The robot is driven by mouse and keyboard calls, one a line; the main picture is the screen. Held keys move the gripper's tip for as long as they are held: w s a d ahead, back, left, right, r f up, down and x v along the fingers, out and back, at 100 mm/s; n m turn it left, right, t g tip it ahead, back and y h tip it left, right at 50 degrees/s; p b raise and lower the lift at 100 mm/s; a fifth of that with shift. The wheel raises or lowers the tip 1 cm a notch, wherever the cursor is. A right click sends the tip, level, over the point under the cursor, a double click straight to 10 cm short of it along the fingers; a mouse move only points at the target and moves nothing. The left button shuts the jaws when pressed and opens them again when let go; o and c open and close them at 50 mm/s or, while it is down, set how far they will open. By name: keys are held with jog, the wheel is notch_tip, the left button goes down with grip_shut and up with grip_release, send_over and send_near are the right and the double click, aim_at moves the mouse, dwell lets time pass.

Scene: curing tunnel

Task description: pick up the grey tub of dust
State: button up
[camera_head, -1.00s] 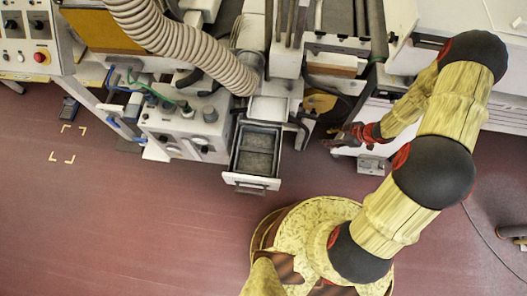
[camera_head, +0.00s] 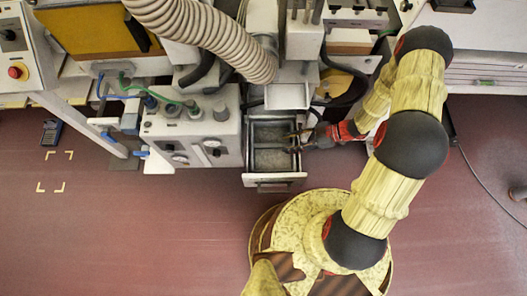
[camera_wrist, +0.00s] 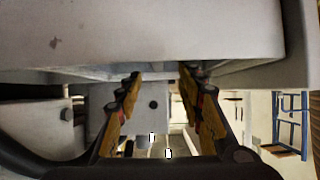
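The grey tub (camera_head: 268,133) sits in a pulled-out drawer below the machine in the head view, with grey dust lying in it. The drawer front (camera_head: 274,180) is pale, with a handle. My gripper (camera_head: 297,140) reaches in from the right, its fingertips at the tub's right rim. In the wrist view my gripper's fingers (camera_wrist: 160,75) are spread apart with nothing seen between the tips. A pale grey panel fills the top of that view. I cannot tell whether the fingers touch the tub.
A ribbed hose (camera_head: 205,35) hangs over the machine at upper left. A pale control box (camera_head: 195,140) stands close left of the drawer. A white cabinet (camera_head: 488,70) is at right. The red floor in front is clear, with corner marks and a dark device (camera_head: 51,131) at left.

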aim_at(274, 145)
jog(key=x, duration=0.2)
jog(key=shift+a+f+b, duration=0.1)
jog(key=shift+a+b, duration=0.15)
jog(key=shift+b, duration=0.05)
jog(key=b+x, duration=0.2)
jog(key=x, duration=0.2)
jog(key=shift+w+f, duration=0.2)
jog(key=shift+f, duration=0.05)
jog(key=shift+w+a+f, duration=0.1)
jog(key=shift+a+f, duration=0.1)
jog(key=shift+a, duration=0.35)
jog(key=shift+c, duration=1.4)
grip_shut()
